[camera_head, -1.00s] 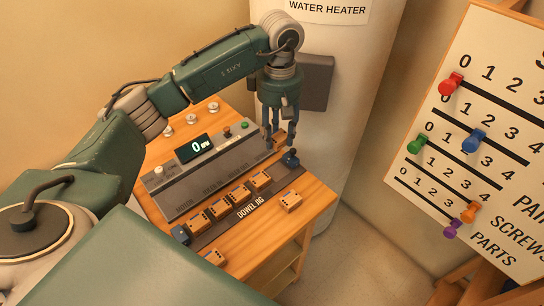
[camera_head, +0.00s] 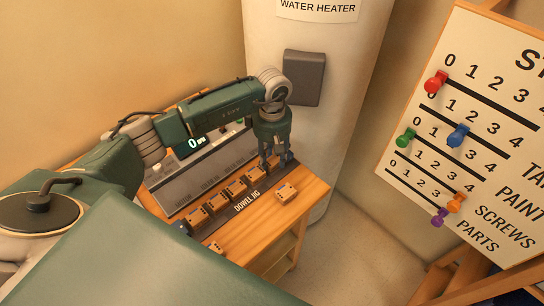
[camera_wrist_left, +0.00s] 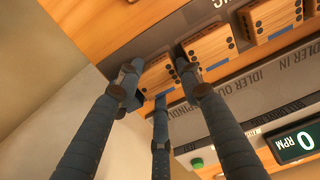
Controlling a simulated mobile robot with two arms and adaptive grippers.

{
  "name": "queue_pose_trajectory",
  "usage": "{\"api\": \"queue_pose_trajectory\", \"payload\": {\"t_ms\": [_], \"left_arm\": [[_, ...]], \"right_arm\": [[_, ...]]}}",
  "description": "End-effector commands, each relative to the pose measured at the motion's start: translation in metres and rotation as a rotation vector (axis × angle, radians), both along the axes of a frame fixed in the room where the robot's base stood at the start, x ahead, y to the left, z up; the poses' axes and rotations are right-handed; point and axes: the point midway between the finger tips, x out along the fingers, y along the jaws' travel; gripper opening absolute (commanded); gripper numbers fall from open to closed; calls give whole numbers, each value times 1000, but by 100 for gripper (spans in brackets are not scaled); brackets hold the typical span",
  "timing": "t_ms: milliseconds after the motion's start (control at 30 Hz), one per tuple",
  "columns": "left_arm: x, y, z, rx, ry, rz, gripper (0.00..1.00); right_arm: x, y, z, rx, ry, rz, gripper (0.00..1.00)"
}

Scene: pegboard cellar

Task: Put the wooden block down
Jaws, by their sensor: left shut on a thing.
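My left gripper (camera_head: 275,160) points down at the far right end of the dowel jig (camera_head: 221,217). It is shut on a wooden block (camera_wrist_left: 157,76), which shows between the fingers in the left wrist view. In the head view the fingers mostly hide this block. It is in line with the row of wooden blocks on the jig, just beside the end block (camera_wrist_left: 205,46). I cannot tell whether its underside touches the jig. My right gripper is not in view.
A loose block (camera_head: 286,192) lies on the bench (camera_head: 262,222) in front of the jig, and another block (camera_head: 215,247) lies near the front left. A grey machine panel (camera_head: 203,172) stands behind the row. The water heater (camera_head: 300,115) is behind the bench.

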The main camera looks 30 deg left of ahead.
Motion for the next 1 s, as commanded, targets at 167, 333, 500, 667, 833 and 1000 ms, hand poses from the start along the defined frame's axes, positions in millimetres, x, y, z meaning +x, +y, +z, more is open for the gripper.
{"api": "queue_pose_trajectory", "payload": {"t_ms": [167,333,500,667,833,1000], "left_arm": [[0,0,-5,1,0,0,13],[0,0,-3,0,0,0,44],[0,0,-2,0,0,0,44],[2,0,7,0,-3,0,44],[2,1,39,1,-7,0,44],[2,1,77,1,-6,0,44]], "right_arm": [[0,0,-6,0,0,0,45],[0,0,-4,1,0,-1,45],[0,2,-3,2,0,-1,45],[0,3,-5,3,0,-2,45],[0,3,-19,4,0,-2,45],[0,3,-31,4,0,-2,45]]}}
